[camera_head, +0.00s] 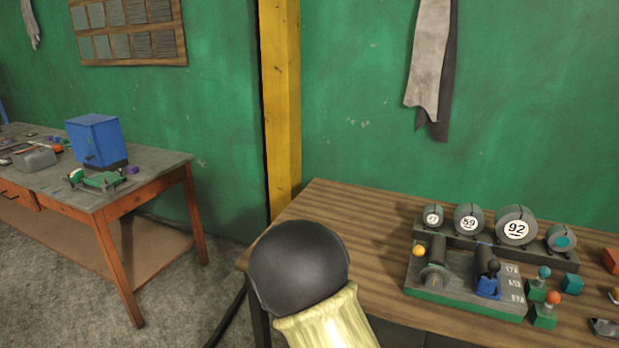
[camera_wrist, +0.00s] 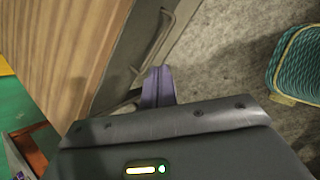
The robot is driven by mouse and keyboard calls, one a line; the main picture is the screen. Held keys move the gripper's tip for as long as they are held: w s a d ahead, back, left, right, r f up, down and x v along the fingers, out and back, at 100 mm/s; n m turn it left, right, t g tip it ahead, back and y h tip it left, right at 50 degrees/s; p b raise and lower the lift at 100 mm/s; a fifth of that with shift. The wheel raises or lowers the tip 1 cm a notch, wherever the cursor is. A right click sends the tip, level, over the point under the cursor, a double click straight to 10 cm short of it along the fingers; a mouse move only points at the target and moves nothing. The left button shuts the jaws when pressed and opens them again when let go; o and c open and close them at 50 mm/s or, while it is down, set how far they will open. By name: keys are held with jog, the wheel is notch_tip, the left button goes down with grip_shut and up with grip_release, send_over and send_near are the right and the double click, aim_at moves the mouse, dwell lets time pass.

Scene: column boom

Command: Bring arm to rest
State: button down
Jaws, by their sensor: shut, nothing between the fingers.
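My gripper (camera_wrist: 158,88) shows in the wrist view as two purple fingers, shut together with nothing between them. It is beside the edge of the wooden table (camera_wrist: 70,45), with a dark grey panel with a metal handle (camera_wrist: 160,45) close by and grey floor to its right. In the head view my arm, with a dark round joint and a pale yellow link, rises at the lower middle in front of the wooden table (camera_head: 335,210). The gripper itself is not visible in the head view.
On the table stands a fixture with grey numbered rollers (camera_head: 514,228) and a green base (camera_head: 465,307). A teal woven seat or basket (camera_wrist: 298,62) stands on the floor at right. A workbench (camera_head: 150,180) with a blue box (camera_head: 97,140) is at left. A yellow post (camera_head: 281,100) rises behind.

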jog(key=s+d+r+m+g+y+p, duration=0.1)
jog(key=s+d+r+m+y+p, duration=0.1)
jog(key=s+d+r+m, duration=0.4)
jog(key=s+d+r+m+g+y+p, duration=0.1)
jog(key=s+d+r+m+p, duration=0.4)
jog(key=s+r+m, duration=0.6)
jog(key=s+d+m+y, duration=0.1)
jog(key=m, duration=0.4)
jog(key=shift+s+d+g, duration=0.15)
jog(key=shift+s+g, duration=0.05)
jog(key=shift+g, duration=0.2)
jog(key=shift+r, duration=0.1)
